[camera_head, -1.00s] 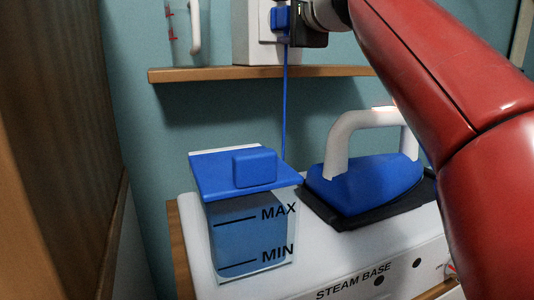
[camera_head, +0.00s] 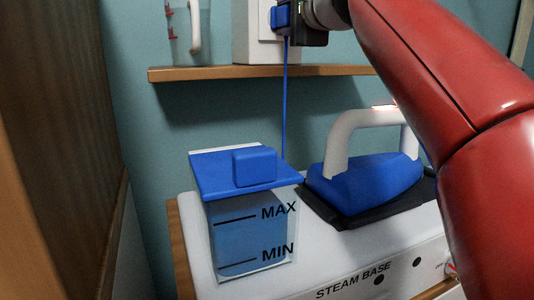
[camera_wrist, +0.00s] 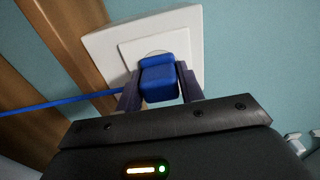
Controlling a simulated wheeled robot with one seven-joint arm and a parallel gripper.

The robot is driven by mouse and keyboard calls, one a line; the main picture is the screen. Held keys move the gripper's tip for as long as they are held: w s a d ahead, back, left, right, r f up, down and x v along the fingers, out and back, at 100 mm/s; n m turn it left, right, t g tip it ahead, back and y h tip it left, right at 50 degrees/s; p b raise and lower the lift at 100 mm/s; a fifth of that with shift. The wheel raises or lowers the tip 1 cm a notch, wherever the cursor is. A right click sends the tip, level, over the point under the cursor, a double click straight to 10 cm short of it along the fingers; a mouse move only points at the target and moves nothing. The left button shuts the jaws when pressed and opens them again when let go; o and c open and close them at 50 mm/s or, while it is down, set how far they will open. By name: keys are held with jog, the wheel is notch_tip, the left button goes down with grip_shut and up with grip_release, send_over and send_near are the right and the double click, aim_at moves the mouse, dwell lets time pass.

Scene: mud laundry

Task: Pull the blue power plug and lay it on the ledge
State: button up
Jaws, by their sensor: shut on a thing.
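The blue power plug (camera_wrist: 159,80) sits at the white wall outlet (camera_wrist: 112,48) in the wrist view, with its blue cord running off to the left. My gripper (camera_wrist: 160,88) is shut on the plug, one finger on each side of it. In the head view the plug (camera_head: 281,17) shows at the top, in front of the white outlet (camera_head: 264,22), and its cord hangs down past the shelf. I cannot tell whether its pins are still in the socket. The wooden ledge (camera_head: 225,74) is just below the outlet.
A clear jug with a white handle (camera_head: 194,30) stands on the ledge at left. Below are a blue-lidded water tank (camera_head: 245,245) and a blue iron (camera_head: 365,185) on a steam base. A wooden panel (camera_head: 55,150) borders the left. The ledge between jug and outlet looks narrow.

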jog(key=shift+c, duration=0.8)
jog(key=b+v, duration=0.2)
jog(key=v, duration=0.4)
dwell(0.4)
jog(key=shift+w, duration=0.1)
dwell(0.4)
